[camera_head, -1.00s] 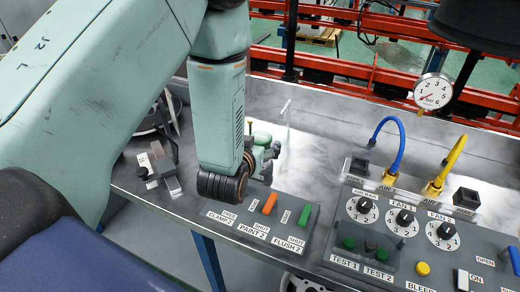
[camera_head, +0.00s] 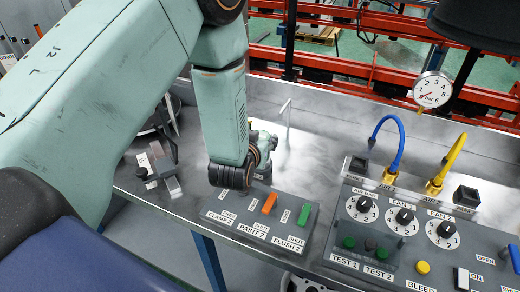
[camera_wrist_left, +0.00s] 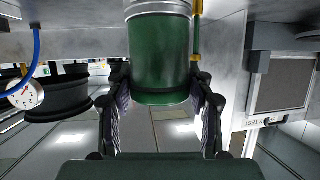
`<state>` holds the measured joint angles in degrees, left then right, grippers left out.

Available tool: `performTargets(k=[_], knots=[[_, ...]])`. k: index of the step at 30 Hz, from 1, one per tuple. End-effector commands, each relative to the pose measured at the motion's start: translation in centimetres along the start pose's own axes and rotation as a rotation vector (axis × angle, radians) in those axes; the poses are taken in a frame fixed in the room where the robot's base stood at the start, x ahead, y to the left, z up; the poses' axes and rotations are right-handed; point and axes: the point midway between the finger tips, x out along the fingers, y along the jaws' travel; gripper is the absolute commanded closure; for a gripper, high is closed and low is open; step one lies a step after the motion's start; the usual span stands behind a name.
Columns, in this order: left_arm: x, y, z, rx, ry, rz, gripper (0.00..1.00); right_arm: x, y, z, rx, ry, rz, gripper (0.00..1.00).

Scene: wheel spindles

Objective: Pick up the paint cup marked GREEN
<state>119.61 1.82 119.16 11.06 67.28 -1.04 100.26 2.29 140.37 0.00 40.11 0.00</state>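A dark green cup (camera_wrist_left: 160,58) with a silver metal band at its top edge in the picture fills the upper middle of the left wrist view. No marking on it can be read. My left gripper (camera_wrist_left: 161,88) has its two fingers apart, one on each side of the cup's near end, with narrow gaps that seem to remain. In the head view my left wrist hangs over the bench behind the switch panel, and my left gripper (camera_head: 264,145) is mostly hidden behind it. The cup cannot be made out there. My right gripper is not in view.
A switch panel (camera_head: 228,201) with an orange and a green lever stands in front of my wrist. A control box (camera_head: 405,262) with knobs, blue and yellow hoses and a pressure gauge (camera_head: 432,90) is at right. A small clamp (camera_head: 158,168) is at left.

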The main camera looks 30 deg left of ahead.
Motion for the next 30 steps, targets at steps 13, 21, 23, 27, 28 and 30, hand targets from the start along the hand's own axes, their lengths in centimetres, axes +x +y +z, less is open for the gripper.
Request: performTargets(k=[13,21,23,27,28,30], knots=[[0.0,0.0,0.0,0.0,0.001,-0.001,0.9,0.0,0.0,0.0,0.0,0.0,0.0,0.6],[0.0,0.0,-0.2,-0.001,0.003,-0.001,0.92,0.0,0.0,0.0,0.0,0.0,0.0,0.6],[-0.1,0.0,-0.5,-0.001,0.003,-0.001,0.92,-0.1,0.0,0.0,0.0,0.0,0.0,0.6],[-0.6,0.0,-1.6,-0.001,0.004,-0.001,0.92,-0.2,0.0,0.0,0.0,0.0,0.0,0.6],[-0.7,0.0,-2.0,-0.001,0.004,-0.001,0.92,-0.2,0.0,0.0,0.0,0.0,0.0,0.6],[-1.1,0.0,-2.9,-0.001,0.005,-0.001,0.92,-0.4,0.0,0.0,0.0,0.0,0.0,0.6]])
